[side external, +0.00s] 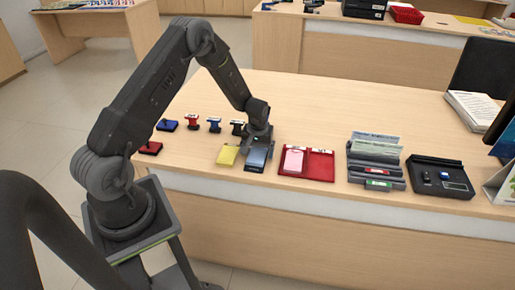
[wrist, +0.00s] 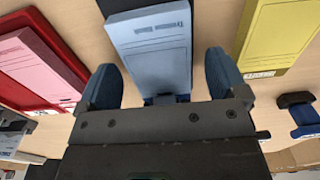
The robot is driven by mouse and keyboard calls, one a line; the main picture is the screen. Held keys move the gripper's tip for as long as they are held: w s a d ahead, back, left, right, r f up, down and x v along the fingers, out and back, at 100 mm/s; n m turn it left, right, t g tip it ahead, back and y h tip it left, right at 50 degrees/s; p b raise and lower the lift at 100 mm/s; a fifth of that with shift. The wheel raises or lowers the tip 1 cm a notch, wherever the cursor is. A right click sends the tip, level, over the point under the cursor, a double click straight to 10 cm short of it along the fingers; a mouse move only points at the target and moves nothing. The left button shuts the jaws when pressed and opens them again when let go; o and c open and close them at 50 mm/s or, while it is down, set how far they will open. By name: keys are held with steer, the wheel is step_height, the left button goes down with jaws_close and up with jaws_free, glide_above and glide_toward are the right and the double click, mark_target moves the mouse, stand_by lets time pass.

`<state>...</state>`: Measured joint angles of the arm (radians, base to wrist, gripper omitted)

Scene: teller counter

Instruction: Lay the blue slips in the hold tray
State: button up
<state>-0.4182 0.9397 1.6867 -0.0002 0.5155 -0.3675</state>
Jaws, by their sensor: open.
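The blue slips (wrist: 155,45) show as a pale blue printed stack between the two spread fingers of my gripper (wrist: 161,84) in the wrist view. The stack lies on a dark base, and the fingers do not appear to press on it. In the side view my gripper (side external: 257,143) is low at the far edge of the blue slips (side external: 256,158), near the counter's front edge. A grey tiered tray (side external: 376,172) with a red and a green label stands further right, with pale green sheets in it. The labels are too small to read, so I cannot tell which is the hold tray.
Yellow slips (side external: 228,155) lie just left of the blue ones. A red tray (side external: 321,167) with pink slips (side external: 294,160) is just right. Several small stamps (side external: 192,121) stand behind and left. A black tray (side external: 440,177) is far right. The counter behind is clear.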

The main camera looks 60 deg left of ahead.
mark_target(256, 159)
steer(key=c, duration=1)
steer(key=shift+s+d, duration=1.25)
steer(key=shift+c, duration=0.2)
steer(key=o, duration=1)
steer(key=shift+o, duration=0.2)
steer(key=shift+r, duration=0.15)
step_height(256, 159, up, 14)
